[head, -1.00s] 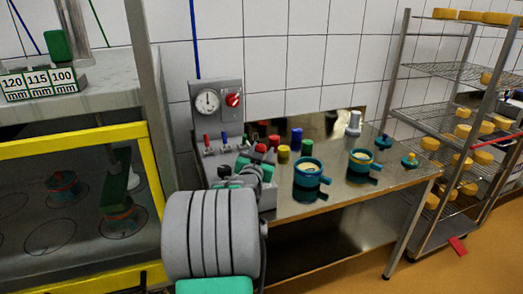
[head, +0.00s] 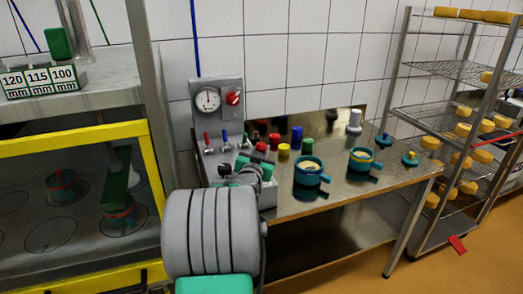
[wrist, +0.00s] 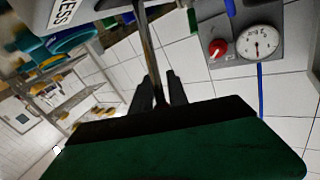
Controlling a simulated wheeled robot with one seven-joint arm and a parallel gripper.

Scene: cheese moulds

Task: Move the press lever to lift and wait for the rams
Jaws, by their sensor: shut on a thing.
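My gripper (wrist: 158,80) is shut on a thin dark metal lever (wrist: 145,35), with one dark finger on each side of it. A white label (wrist: 65,10), showing the letters "ESS", is beside the lever. In the head view my arm reaches the control console, and its links hide the fingers and the held lever. The press (head: 150,180) has a yellow frame at the left. Inside, a dark green ram (head: 117,175) stands over a teal and red mould (head: 122,216). Another mould (head: 62,187) sits to its left. I cannot tell whether the ram touches the mould.
A pressure gauge (head: 207,99) and red knob (head: 233,97) are on a grey wall panel. Smaller levers (head: 225,140) stand on the console. Two teal moulds (head: 310,175) (head: 362,160) and coloured cylinders are on the steel table (head: 340,192). A cheese rack (head: 398,80) stands at the right.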

